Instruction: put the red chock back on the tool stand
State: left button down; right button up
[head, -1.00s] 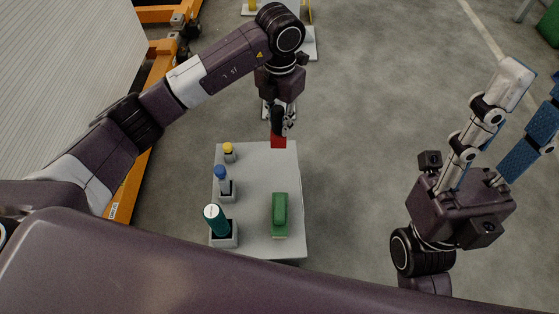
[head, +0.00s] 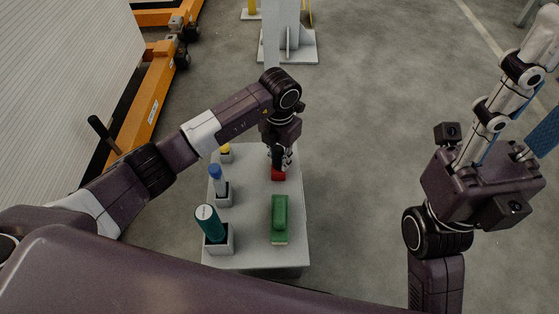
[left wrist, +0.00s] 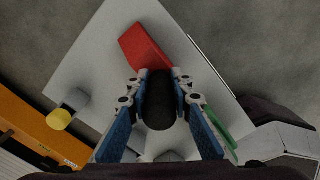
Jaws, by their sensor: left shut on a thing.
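The red chock (head: 278,174) is a red block with a black handle. It is over the far right part of the light grey tool stand (head: 250,255); I cannot tell whether it touches the top. My left gripper (head: 279,158) is above it, shut on its black handle. In the left wrist view the handle (left wrist: 158,103) is between the blue-padded fingers, and the red block (left wrist: 143,47) shows beyond them, over the stand top (left wrist: 95,60). My right gripper (head: 535,95) is at the right, open and empty, its fingertips partly out of frame.
An orange frame (head: 150,100) is at left, a grey post (head: 287,35) behind. Floor to the right is clear.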

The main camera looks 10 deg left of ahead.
pick_arm(q)
jog(key=shift+r, duration=0.1)
jog(key=shift+f, duration=0.2)
jog(key=c, duration=1.7)
grip_release()
